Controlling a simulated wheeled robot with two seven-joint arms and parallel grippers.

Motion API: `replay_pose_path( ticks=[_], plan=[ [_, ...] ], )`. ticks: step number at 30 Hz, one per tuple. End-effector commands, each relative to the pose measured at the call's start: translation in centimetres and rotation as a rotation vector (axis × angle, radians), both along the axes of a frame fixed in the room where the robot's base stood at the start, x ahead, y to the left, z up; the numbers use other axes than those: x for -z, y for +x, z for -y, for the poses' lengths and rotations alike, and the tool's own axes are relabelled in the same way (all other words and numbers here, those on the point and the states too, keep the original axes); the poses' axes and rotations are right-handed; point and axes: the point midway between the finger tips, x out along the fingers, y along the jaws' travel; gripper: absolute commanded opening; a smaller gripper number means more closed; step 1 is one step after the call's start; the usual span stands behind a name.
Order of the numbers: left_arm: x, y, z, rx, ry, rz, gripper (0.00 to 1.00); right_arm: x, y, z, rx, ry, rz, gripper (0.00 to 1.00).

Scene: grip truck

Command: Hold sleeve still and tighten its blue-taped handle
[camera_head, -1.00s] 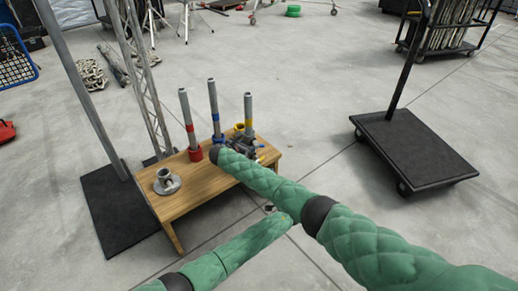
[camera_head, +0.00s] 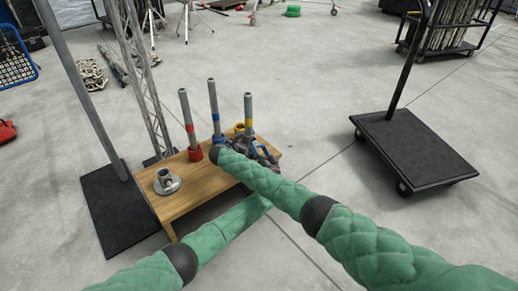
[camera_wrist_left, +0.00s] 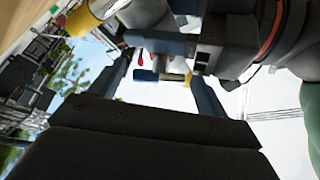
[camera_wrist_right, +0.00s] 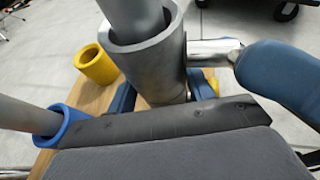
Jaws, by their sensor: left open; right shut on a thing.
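A grey metal sleeve (camera_wrist_right: 158,60) stands around a grey pole in the right wrist view. My right gripper (camera_wrist_right: 157,95) is shut on it, one finger on each side. A silver rod (camera_wrist_right: 213,52) sticks out sideways from the sleeve towards a large rounded blue end (camera_wrist_right: 290,82), which looks like the taped handle. My left gripper is open at the table's right end (camera_head: 265,152); the left wrist view shows its spread fingers (camera_wrist_left: 160,72) with small blue, red and yellow parts visible between them. Whether these parts are within its grasp, I cannot tell. My right arm partly hides this spot from the head.
The wooden table (camera_head: 200,190) carries upright poles with red, blue and yellow bands and a grey flanged base (camera_head: 167,182). A yellow collar (camera_wrist_right: 97,65) and a blue collar (camera_wrist_right: 62,127) stand near the sleeve. A black platform cart (camera_head: 415,150) is to the right, with clear floor between.

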Motion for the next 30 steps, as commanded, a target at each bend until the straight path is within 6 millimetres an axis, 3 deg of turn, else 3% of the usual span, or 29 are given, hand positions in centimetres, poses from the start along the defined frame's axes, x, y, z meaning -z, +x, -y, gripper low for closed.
replay_pose_path(
  ticks=[13, 20, 30],
  plan=[
    [-0.28, 0.82, -0.33, 0.000, 0.000, 0.000, 0.76, -0.01, 0.02, 0.07, 0.001, 0.000, 0.000, 0.10],
    [-0.28, 0.81, -0.33, 0.000, 0.000, 0.000, 0.33, 0.00, 0.03, 0.07, 0.001, 0.000, 0.000, 0.10],
    [-0.31, 0.77, -0.34, 0.001, 0.094, -0.073, 0.33, -0.01, 0.02, 0.07, 0.001, 0.000, 0.000, 0.10]
  ],
)
